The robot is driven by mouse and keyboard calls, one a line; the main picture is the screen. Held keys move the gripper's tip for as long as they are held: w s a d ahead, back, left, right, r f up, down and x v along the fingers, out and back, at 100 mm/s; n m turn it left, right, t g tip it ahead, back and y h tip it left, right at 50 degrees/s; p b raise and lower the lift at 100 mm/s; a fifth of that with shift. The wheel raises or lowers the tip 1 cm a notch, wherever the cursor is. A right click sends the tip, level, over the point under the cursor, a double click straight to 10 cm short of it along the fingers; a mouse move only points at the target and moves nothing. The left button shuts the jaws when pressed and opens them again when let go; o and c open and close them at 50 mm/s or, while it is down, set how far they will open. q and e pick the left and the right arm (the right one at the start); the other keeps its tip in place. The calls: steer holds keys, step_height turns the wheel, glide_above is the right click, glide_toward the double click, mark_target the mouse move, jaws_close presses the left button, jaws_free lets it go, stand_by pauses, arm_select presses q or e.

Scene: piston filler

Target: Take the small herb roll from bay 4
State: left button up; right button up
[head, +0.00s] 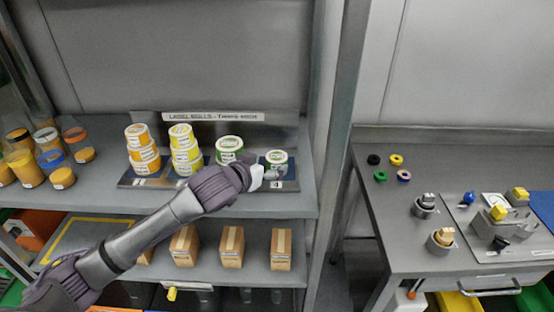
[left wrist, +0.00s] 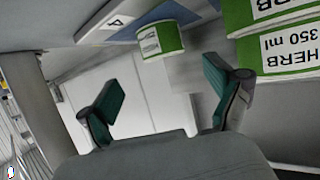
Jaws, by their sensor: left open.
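The small herb roll (head: 276,157), white with a green band, stands in the rightmost bay of the label-roll rack (head: 124,183). In the left wrist view the roll (left wrist: 160,40) shows just beyond the fingertips, and a plate marked 4 (left wrist: 115,22) is beside it. My left gripper (head: 272,175) is in front of the roll. Its fingers (left wrist: 165,92) are open with nothing between them, and the roll appears apart from them. My right gripper is in neither view.
Larger herb rolls (head: 229,149) stand just left of the small roll; they also show close by in the left wrist view (left wrist: 285,52). Yellow and orange roll stacks (head: 143,149) are further left. Cardboard boxes (head: 232,247) are on the lower shelf. A shelf post (head: 335,130) rises at right.

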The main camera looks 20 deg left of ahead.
mark_target(273, 160)
arm_select(q)
steer(key=x, duration=0.2)
steer(key=shift+w+f, duration=0.15)
steer(key=shift+w, duration=0.1)
steer(key=shift+w+f, duration=0.1)
steer(key=shift+w, duration=0.15)
steer(key=p+x, duration=0.1)
steer(key=x, duration=0.3)
steer(key=shift+a+f+p, duration=0.1)
steer(key=shift+a+p, duration=0.1)
steer(key=shift+p, duration=0.1)
steer(key=shift+w+d+f, duration=0.1)
steer(key=shift+w+f, duration=0.2)
steer(key=shift+w, duration=0.1)
steer(key=shift+s, duration=0.1)
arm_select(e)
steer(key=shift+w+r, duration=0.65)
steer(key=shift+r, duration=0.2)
arm_select(q)
steer(key=shift+c, duration=1.3)
steer(key=c, duration=1.1)
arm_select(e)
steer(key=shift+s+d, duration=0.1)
